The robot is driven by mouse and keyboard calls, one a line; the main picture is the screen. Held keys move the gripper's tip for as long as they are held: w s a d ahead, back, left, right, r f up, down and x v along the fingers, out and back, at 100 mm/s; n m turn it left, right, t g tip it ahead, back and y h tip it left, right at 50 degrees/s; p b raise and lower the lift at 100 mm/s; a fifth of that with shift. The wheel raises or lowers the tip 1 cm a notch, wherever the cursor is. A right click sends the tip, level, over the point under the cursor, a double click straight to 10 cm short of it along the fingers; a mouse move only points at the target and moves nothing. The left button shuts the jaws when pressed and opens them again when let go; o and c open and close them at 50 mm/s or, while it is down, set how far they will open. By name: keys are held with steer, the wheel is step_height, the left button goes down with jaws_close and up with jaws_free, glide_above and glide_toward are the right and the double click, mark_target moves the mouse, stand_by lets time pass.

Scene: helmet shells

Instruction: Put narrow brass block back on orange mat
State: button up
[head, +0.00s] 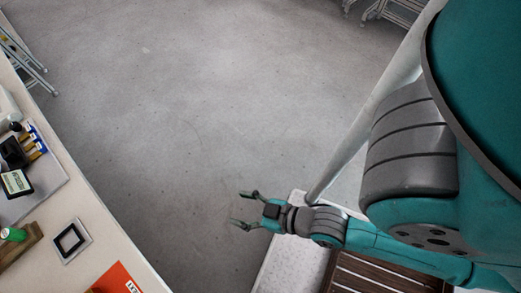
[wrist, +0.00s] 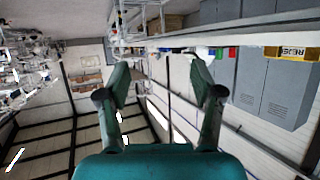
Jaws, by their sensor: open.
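My gripper (head: 245,209) is open and empty over the grey floor in the head view, to the right of the table's edge. In the wrist view its two fingers (wrist: 158,72) are spread with nothing between them. An orange sheet (head: 124,280), which may be the orange mat, lies at the table's front edge at the bottom of the head view. It has a white label and is cut off by the frame. A small dark shape touches its left side, too cropped to identify. I cannot make out a narrow brass block in either view.
The pale table (head: 105,233) runs along the left. On it are a black-framed square plate (head: 70,241), a green item (head: 13,234) by a wooden piece, and a grey tray (head: 45,186) with dark devices. Open floor (head: 200,110) lies between. Grey cabinets (wrist: 265,90) show in the wrist view.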

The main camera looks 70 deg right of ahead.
steer(key=s+d+r+t+h, duration=0.1)
steer(key=s+d+r, duration=0.1)
steer(key=s+r, duration=0.4)
steer(key=shift+s+r+m+t, duration=0.2)
steer(key=shift+s+m+t, duration=0.15)
steer(key=shift+s, duration=0.9)
